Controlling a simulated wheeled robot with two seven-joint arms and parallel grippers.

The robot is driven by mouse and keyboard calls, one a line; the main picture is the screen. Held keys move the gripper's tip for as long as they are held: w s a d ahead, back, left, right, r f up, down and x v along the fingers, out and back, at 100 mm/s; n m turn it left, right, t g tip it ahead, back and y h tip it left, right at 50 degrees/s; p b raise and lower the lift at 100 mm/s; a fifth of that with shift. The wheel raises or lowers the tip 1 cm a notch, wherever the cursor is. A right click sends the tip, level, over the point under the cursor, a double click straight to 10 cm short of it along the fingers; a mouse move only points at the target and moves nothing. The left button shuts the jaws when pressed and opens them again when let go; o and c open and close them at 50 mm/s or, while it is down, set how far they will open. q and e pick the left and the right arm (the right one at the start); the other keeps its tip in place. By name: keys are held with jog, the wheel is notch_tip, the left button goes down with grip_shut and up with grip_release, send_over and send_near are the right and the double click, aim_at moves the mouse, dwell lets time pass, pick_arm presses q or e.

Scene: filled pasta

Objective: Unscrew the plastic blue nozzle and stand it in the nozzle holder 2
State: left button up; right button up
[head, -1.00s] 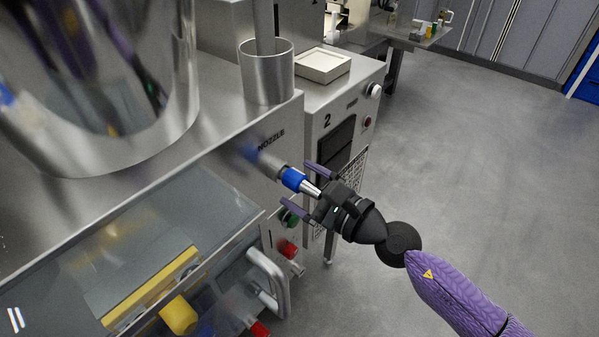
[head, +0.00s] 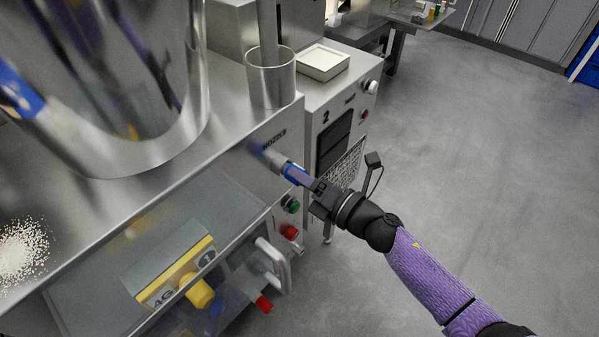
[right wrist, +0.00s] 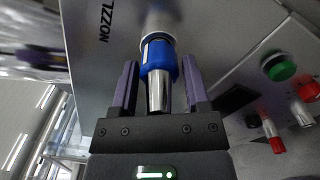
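The blue nozzle (head: 298,175) sticks out sideways from the steel machine front beside the word NOZZLE. In the right wrist view its blue collar (right wrist: 158,60) has a shiny metal tip (right wrist: 159,92) pointing toward my right gripper. My right gripper (head: 303,177) is in line with the nozzle, its fingers spread on either side of the collar; the right wrist view shows this gripper (right wrist: 159,78) too. Contact between fingers and collar is not clear. My left gripper is out of view. No holder marked as nozzle holder 2 can be made out.
A machine marked 2 (head: 350,107) stands to the right with a square white tray (head: 322,63) on top. A clear cylinder (head: 270,80) stands on the steel top. Green (head: 291,206) and red (head: 290,232) buttons sit below the nozzle. Floor to the right is open.

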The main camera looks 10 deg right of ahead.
jog(key=c, duration=0.5)
grip_shut()
jog(key=shift+f+n+b, duration=0.15)
jog(key=shift+n+b, duration=0.2)
jog(key=shift+n, duration=0.15)
jog(key=n+b, duration=0.1)
jog(key=n, duration=0.1)
jog(key=n+b, duration=0.1)
jog(key=n, duration=0.1)
jog(key=n+b, duration=0.1)
jog(key=n, duration=0.2)
jog(key=shift+f, duration=0.3)
jog(key=n, duration=0.1)
jog(key=n+b, duration=0.1)
jog(key=shift+r+n, duration=0.2)
jog(key=shift+n, duration=0.1)
jog(key=shift+r+n, duration=0.2)
jog(key=shift+n, duration=0.3)
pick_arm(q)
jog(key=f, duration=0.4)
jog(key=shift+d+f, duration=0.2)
